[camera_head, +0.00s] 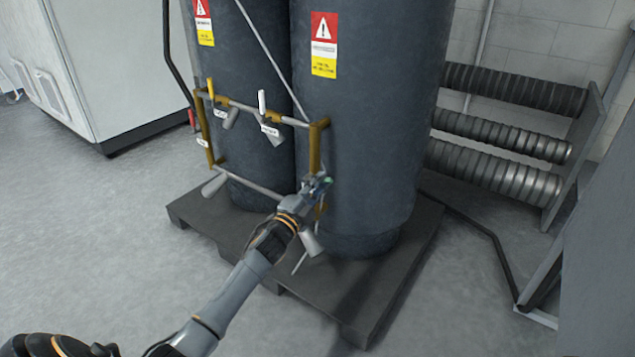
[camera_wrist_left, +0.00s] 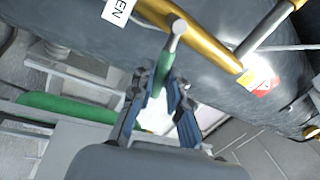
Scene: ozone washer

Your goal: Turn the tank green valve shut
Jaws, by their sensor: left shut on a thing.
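The tank green valve's handle (camera_wrist_left: 163,72) shows in the left wrist view as a short green lever by the brass pipe, with a white label ending in "EN" (camera_wrist_left: 117,10) near it. My left gripper (camera_head: 320,187) is at the lower right corner of the pipe frame in front of the dark tanks (camera_head: 372,120). In the left wrist view its blue-lined fingers (camera_wrist_left: 160,88) stand on both sides of the green handle and are shut on it. In the head view the gripper hides most of the valve. My right gripper is in no view.
Other valve levers sit on the pipe frame (camera_head: 262,103). The tanks stand on a dark pallet (camera_head: 400,262). A rack of ribbed rolls (camera_head: 500,130) is at the right and a white cabinet (camera_head: 95,60) at the back left. The floor (camera_head: 90,220) at left is clear.

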